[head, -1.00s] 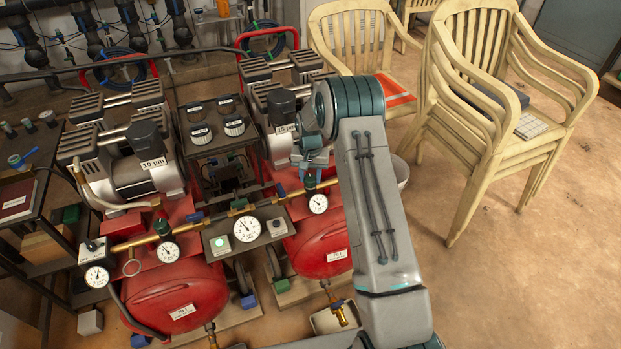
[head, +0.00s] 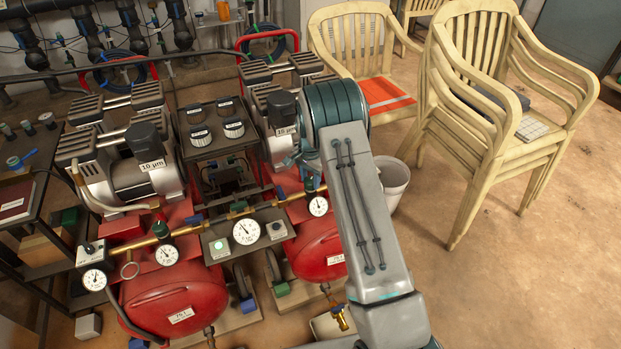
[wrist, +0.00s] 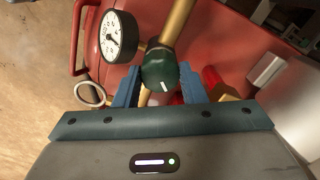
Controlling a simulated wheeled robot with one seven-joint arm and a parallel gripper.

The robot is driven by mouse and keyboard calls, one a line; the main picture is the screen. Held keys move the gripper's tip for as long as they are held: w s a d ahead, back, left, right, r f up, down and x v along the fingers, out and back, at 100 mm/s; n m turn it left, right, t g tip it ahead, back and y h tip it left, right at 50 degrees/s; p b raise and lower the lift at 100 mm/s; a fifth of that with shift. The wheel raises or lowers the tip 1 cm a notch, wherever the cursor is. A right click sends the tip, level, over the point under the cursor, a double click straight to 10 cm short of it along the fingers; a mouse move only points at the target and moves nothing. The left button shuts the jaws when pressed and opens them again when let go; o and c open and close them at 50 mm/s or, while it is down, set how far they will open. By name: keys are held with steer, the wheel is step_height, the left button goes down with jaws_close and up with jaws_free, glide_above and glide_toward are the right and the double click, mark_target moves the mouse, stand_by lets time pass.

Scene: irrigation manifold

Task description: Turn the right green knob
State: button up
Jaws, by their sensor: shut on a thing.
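The right green knob (wrist: 160,68) is dark green with a white mark on its face, and sits on a brass pipe (wrist: 178,22) in the wrist view. My gripper (wrist: 160,88) has one blue finger on each side of the knob and is shut on it. In the head view, the knob (head: 309,184) shows only in part beside the blue fingers, below the wrist of my arm. The left green knob (head: 160,229) is on the same brass pipe, farther left.
A pressure gauge (wrist: 119,36) and a metal ring (wrist: 90,94) are close to my gripper. Red tanks (head: 175,298) lie below the pipe. A central gauge (head: 246,231) stands between the knobs. A white bucket (head: 394,183) and stacked chairs (head: 490,110) are to the right, with bare floor beyond.

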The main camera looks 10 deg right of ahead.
mark_target(310, 180)
stand_by(0.3)
steer(key=o, duration=1)
step_height(310, 180, up, 14)
steer(key=p, duration=0.1)
steer(key=shift+f, duration=0.1)
